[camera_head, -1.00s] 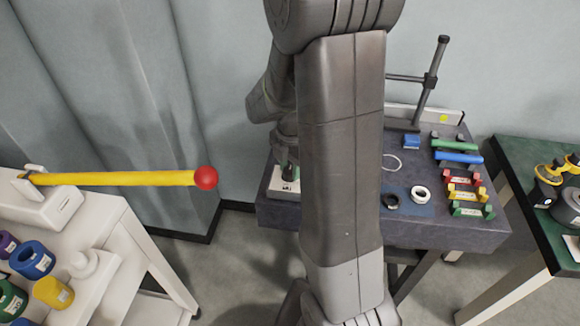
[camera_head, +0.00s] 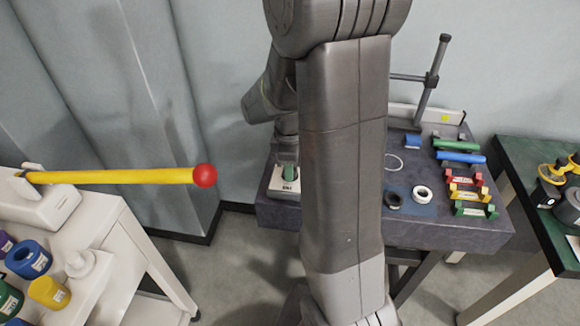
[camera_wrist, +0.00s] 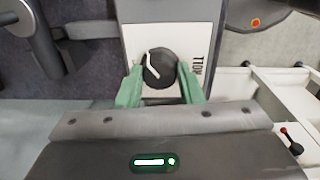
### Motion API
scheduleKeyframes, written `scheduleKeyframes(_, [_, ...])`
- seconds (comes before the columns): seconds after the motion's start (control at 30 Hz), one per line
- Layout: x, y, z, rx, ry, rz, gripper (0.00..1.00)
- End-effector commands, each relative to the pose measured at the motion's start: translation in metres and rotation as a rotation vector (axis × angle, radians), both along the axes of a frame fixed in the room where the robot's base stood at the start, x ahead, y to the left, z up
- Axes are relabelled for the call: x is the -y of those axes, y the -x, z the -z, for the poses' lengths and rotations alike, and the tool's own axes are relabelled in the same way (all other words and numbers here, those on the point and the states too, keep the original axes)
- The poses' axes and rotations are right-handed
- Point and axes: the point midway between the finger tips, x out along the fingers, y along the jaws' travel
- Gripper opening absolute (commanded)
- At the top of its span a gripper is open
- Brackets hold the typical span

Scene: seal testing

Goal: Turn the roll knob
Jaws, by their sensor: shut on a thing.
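The roll knob (camera_wrist: 158,68) is a round black knob with a white bent pointer mark, on a white panel (camera_wrist: 170,20) in the wrist view. In the head view my gripper (camera_head: 290,171) is at the small white unit (camera_head: 284,189) on the left end of the dark bench (camera_head: 335,216). The knob is hidden there.
A yellow bar with a red ball end (camera_head: 204,176) juts from the white cart (camera_head: 95,215). A green table (camera_head: 525,185) stands at far right.

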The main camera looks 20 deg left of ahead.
Motion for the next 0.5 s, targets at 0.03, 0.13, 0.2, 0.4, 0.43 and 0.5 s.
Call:
scheduleKeyframes(0.03, [-0.0006, -0.0007, -0.0005, 0.003, -0.001, 0.040, 0.11])
scheduleKeyframes(0.13, [-0.0007, -0.0007, -0.0006, 0.003, -0.001, 0.135, 0.11])
scheduleKeyframes(0.2, [-0.0008, -0.0007, -0.0006, 0.002, 0.000, 0.202, 0.11])
scheduleKeyframes(0.4, [-0.0012, -0.0008, -0.0007, 0.002, -0.002, 0.393, 0.11])
scheduleKeyframes(0.43, [-0.0013, -0.0007, -0.0008, 0.003, -0.002, 0.421, 0.11])
scheduleKeyframes(0.5, [-0.0014, -0.0009, -0.0009, 0.003, -0.002, 0.488, 0.11])
